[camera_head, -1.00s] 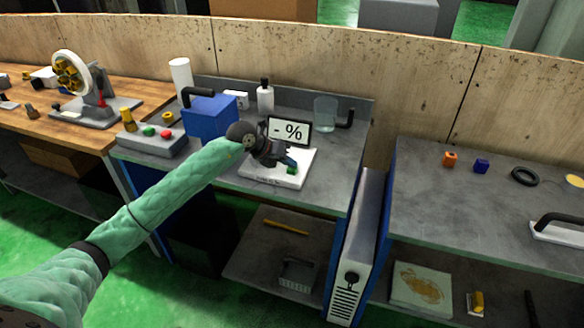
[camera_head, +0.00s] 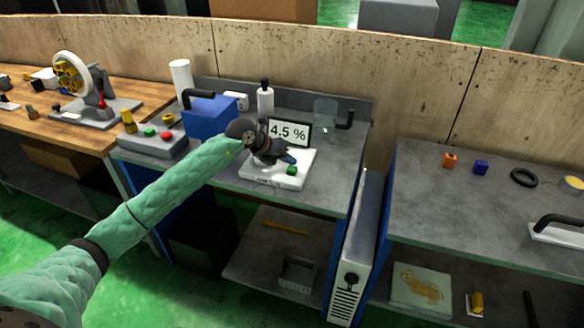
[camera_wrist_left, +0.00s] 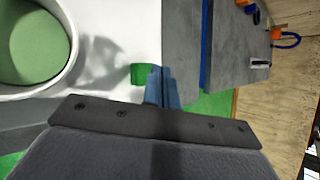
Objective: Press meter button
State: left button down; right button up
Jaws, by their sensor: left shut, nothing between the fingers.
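The meter is a white base (camera_head: 262,174) on the grey bench with a small display (camera_head: 289,133) behind it that reads "4.5 %". A green button (camera_head: 291,170) sits at the front right of the base. My left gripper (camera_head: 287,157) is shut and empty, just above and behind the green button. In the left wrist view the shut fingertips (camera_wrist_left: 160,75) are right beside the green button (camera_wrist_left: 139,74); I cannot tell if they touch it. A round white dish with a green inside (camera_wrist_left: 28,40) shows at the left there. My right gripper is not in view.
A blue box with a black handle (camera_head: 210,117) and a control box with green and red buttons (camera_head: 152,141) stand left of the meter. A white bottle (camera_head: 265,99) and a clear beaker (camera_head: 325,112) stand behind. The bench right of the meter is clear.

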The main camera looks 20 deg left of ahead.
aim_at(289, 170)
pick_arm(q)
jog(key=shift+r, duration=0.1)
jog(key=shift+r+p, duration=0.95)
jog(key=shift+r, duration=1.55)
